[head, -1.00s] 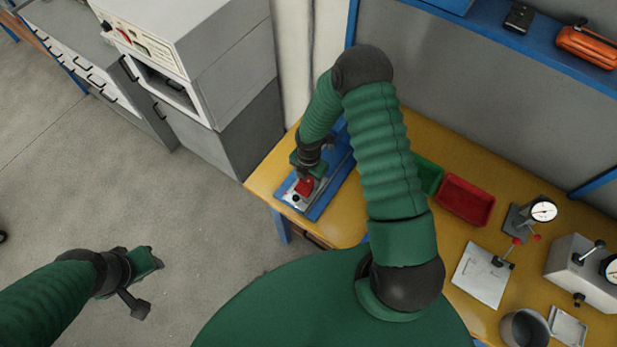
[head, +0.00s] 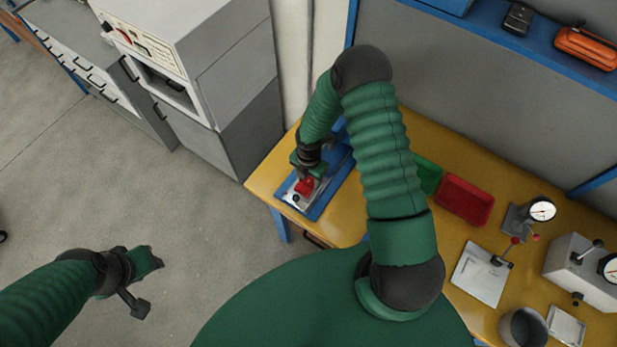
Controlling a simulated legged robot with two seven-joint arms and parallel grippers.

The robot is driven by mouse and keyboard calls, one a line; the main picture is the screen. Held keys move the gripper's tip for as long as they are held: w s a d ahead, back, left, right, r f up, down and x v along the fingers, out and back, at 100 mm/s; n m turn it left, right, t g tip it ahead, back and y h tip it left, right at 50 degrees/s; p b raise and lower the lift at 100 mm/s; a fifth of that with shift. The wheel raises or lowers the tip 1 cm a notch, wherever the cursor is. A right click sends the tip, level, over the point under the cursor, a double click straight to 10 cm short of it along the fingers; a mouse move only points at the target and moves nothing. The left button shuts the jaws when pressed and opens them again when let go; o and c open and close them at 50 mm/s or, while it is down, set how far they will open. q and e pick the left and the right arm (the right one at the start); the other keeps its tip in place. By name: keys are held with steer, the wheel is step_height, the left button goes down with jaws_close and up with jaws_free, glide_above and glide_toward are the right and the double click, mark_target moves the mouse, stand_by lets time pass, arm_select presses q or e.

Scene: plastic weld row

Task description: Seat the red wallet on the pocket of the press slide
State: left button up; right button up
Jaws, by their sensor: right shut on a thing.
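The red wallet (head: 305,187) is at the metal press slide (head: 296,197), over its top face. My right gripper (head: 308,178) is shut on the wallet from above and hides part of it. The pocket is covered by the wallet and gripper, so I cannot tell whether the wallet lies flat in it. The slide sits on a blue base (head: 325,200) at the left end of the yellow bench.
Green (head: 428,175) and red (head: 465,201) bins stand right of my right arm. Dial gauges (head: 541,210), a white plate (head: 480,275) and a metal cup (head: 524,328) are further right. A grey cabinet (head: 240,120) stands left of the bench. The bench's front left corner is clear.

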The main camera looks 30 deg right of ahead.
steer(key=shift+f, duration=0.1)
stand_by(0.4)
steer(key=shift+f+b, duration=0.3)
steer(key=shift+f, duration=0.05)
stand_by(0.4)
steer(key=shift+f, duration=0.4)
steer(key=o, duration=1.6)
steer(key=shift+c, duration=0.2)
